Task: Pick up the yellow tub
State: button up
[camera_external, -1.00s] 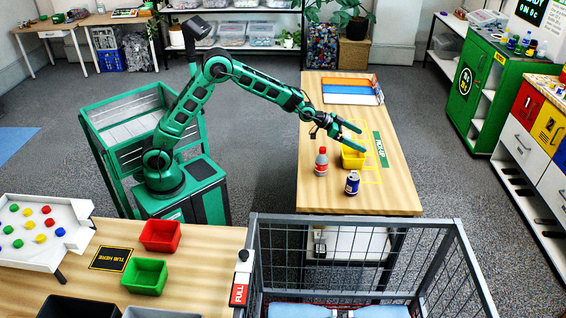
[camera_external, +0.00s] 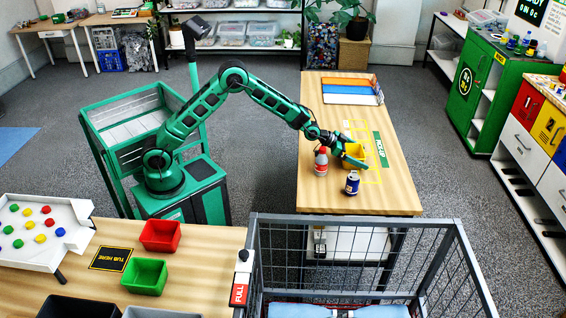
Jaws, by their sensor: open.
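The yellow tub (camera_external: 354,153) stands on the wooden table (camera_external: 385,200), on the yellow outlined area beside a green label strip. My gripper (camera_external: 352,157) is open and low at the tub. One finger shows along the tub's near side and the other is on its far left side. The arm's end partly hides the tub, and I cannot tell whether the fingers touch it.
A wire cage (camera_external: 360,235) stands before the table.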

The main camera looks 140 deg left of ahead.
jog(key=shift+c, duration=0.6)
jog(key=c, duration=0.7)
